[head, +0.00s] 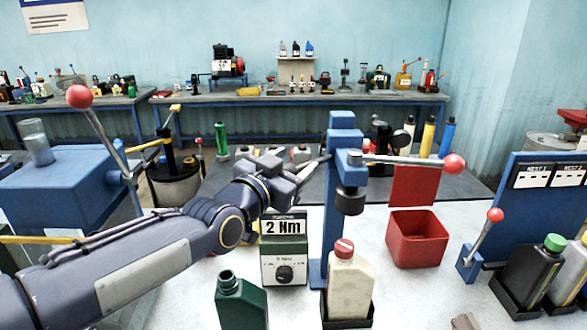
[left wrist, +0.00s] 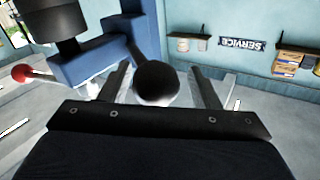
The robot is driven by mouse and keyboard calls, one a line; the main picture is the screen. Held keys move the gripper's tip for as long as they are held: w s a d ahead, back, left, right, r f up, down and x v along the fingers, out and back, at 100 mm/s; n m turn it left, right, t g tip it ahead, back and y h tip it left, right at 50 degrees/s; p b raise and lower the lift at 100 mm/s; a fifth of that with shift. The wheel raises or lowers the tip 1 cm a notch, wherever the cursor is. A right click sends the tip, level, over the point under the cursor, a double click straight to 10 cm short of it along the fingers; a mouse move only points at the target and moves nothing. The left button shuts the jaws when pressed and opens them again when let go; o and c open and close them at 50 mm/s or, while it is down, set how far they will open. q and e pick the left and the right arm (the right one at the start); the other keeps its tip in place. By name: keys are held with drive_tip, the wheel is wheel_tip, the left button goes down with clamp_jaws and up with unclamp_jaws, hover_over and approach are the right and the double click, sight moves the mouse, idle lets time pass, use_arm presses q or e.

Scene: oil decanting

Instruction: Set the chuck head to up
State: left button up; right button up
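The chuck head (head: 350,198) is a dark cylinder on the arm of a blue stand (head: 335,230). It hangs above a cream bottle (head: 349,285) with a red cap, with a gap between them. In the left wrist view the dark cylinder (left wrist: 58,16) is at upper left. My left gripper (head: 312,168) is left of the stand. In the wrist view its fingers are apart, one on each side of the knob, with gaps visible. My right gripper is out of view.
A lever with a red ball (head: 453,164) sticks out right of the stand. A torque box (head: 284,248) reading 2 Nm and a green bottle (head: 241,302) stand left of it. A red bin (head: 417,240) and a blue panel (head: 545,205) are to the right.

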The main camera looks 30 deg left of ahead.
use_arm(q)
drive_tip(key=shift+d+f, duration=0.1)
drive_tip(key=shift+f, duration=0.1)
drive_tip(key=shift+s, duration=0.25)
drive_tip(key=s+b, duration=0.2)
drive_tip(key=s, duration=0.5)
drive_tip(key=shift+s, duration=0.15)
drive_tip(key=s+d+f+n+g+h, duration=0.1)
drive_tip(key=s+f+g, duration=0.3)
drive_tip(key=f, duration=0.4)
drive_tip(key=s+d+f+n+g+h, duration=0.1)
drive_tip(key=s+d+f+g, duration=0.3)
drive_tip(key=f, duration=0.5)
drive_tip(key=s+d+f+n+g+h, duration=0.1)
drive_tip(key=s+d+f+n+g, duration=0.1)
drive_tip(key=s+f+g, duration=0.2)
drive_tip(key=s+f, duration=0.3)
drive_tip(key=f, duration=0.1)
drive_tip(key=shift+s+d+f+g, duration=0.2)
drive_tip(key=shift+d+f+g, duration=0.1)
